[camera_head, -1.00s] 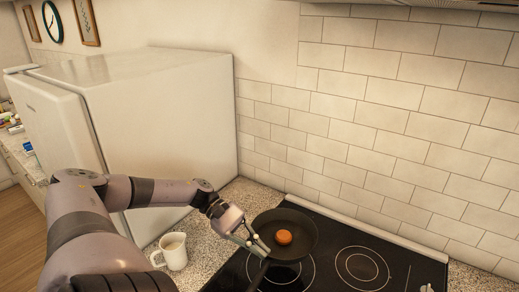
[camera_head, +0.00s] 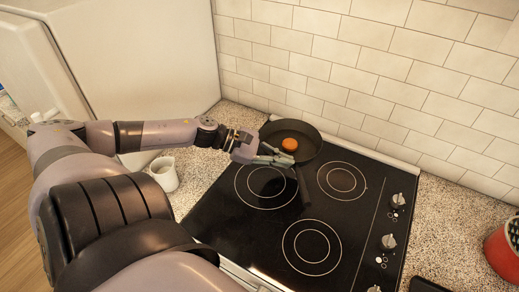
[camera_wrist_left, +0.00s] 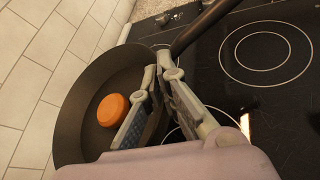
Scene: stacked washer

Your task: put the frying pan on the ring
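The black frying pan (camera_head: 318,147) is at the back left of the hob, with a round orange item (camera_head: 289,145) inside. Its handle (camera_head: 304,190) points toward the front of the hob. My left gripper (camera_head: 287,160) is at the pan's near side. In the left wrist view, my gripper's fingers (camera_wrist_left: 158,72) straddle the pan's side wall (camera_wrist_left: 70,125) close to the handle (camera_wrist_left: 200,28), tips close together. Whether the pan touches the hob I cannot tell. Marked rings are the left one (camera_head: 240,190), back right one (camera_head: 342,196) and front one (camera_head: 312,275). My right gripper is out of view.
A white mug (camera_head: 164,174) stands on the counter left of the hob. A fridge (camera_head: 140,60) is at the left and a tiled wall (camera_head: 370,70) behind. Knobs (camera_head: 388,241) line the hob's right side. A red container (camera_head: 502,250) stands at far right.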

